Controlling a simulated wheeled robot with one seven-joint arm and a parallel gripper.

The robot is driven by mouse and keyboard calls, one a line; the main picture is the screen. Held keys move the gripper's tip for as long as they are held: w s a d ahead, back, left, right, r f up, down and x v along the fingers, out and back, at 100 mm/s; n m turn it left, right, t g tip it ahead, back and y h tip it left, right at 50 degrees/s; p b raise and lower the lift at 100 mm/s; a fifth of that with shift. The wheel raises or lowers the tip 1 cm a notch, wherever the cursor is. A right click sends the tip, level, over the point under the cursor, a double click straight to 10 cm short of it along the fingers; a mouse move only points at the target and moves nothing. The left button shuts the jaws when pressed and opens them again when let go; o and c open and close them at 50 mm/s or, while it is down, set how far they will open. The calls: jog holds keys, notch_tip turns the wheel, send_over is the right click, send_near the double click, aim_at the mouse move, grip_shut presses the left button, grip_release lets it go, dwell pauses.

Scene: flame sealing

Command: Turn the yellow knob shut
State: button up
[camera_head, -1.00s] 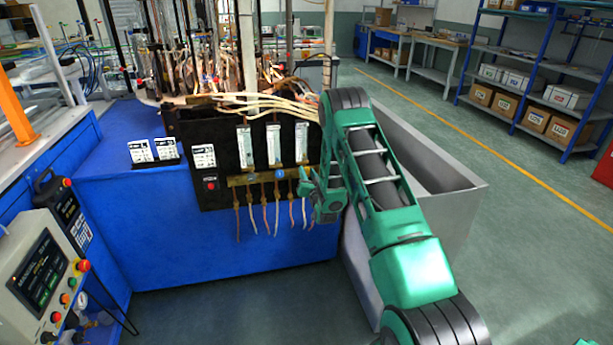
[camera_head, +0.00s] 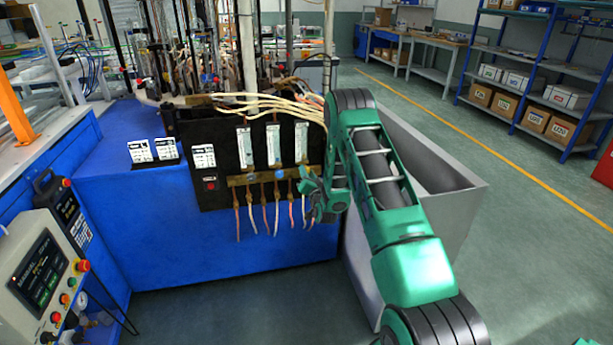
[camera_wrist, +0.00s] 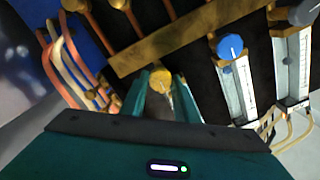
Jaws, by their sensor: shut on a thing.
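The yellow knob (camera_wrist: 160,77) shows between my two green fingertips in the wrist view, in front of the brass bar (camera_wrist: 185,40) on the black panel. My gripper (camera_wrist: 160,88) is shut on the knob, with one finger on each side of it. In the head view my gripper (camera_head: 312,188) is at the right end of the brass bar (camera_head: 255,178), and the knob is hidden behind the fingers there. A pale mark shows on the knob's face, but its exact angle is hard to tell.
A blue knob (camera_wrist: 230,48) sits beside my fingers in the wrist view, below a flow tube (camera_wrist: 238,92). Several hoses (camera_head: 265,216) hang under the bar. A grey metal bin (camera_head: 425,150) stands right of the panel. The blue cabinet front (camera_head: 240,245) is clear.

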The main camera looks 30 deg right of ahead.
jog(key=o, duration=1)
jog(key=v, duration=1)
jog(key=shift+s, duration=0.35)
jog(key=shift+a, duration=0.1)
